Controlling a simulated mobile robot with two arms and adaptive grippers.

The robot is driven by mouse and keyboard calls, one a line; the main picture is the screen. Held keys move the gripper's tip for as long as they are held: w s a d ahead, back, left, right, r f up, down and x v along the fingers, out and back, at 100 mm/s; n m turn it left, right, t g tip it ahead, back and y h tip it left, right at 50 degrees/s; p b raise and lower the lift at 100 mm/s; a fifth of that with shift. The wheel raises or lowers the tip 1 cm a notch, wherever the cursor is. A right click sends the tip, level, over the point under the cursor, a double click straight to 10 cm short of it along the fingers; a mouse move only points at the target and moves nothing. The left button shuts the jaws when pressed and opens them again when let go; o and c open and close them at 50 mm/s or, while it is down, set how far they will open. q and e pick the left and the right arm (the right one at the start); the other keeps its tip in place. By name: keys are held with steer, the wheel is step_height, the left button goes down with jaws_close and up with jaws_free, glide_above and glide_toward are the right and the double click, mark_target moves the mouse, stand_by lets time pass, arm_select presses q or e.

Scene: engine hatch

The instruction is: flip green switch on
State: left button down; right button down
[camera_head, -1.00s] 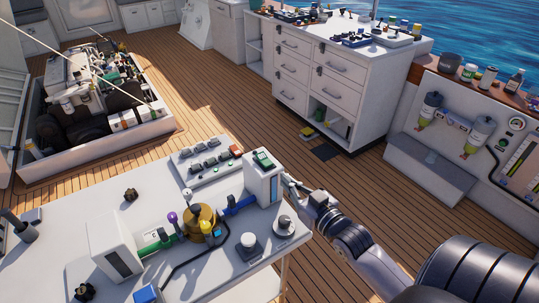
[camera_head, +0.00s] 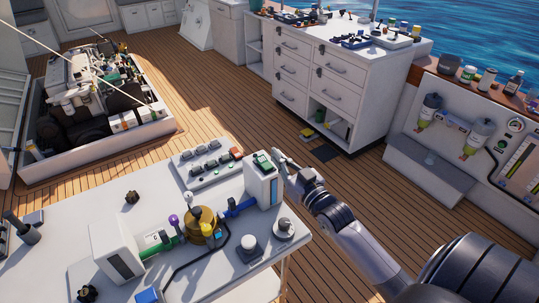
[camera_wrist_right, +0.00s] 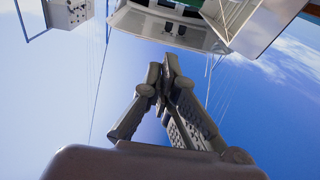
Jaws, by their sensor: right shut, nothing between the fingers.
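The green switch (camera_head: 262,161) sits on top of an upright white box (camera_head: 263,186) at the far right corner of the white table. It is small, and I cannot tell which way its rocker is tilted. My right gripper (camera_head: 277,156) comes in from the lower right. Its fingertips are just right of the box's top, close to the switch; I cannot tell whether they touch. In the right wrist view the fingers (camera_wrist_right: 165,72) are closed together with nothing between them. My left gripper is not in view.
The white table (camera_head: 205,285) also bears a switch panel (camera_head: 206,163), a brass valve body (camera_head: 201,226), a blue-handled valve (camera_head: 240,208) and a round knob (camera_head: 284,228). A white drawer cabinet (camera_head: 335,75) stands behind. Open wooden deck lies between.

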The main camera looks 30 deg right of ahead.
mark_target(269, 165)
steer(key=w, duration=0.4)
steer(key=shift+r+p, duration=0.3)
steer(key=f, duration=0.3)
steer(key=shift+w, duration=0.3)
steer(key=shift+w+f, duration=0.15)
steer(key=shift+f, duration=0.4)
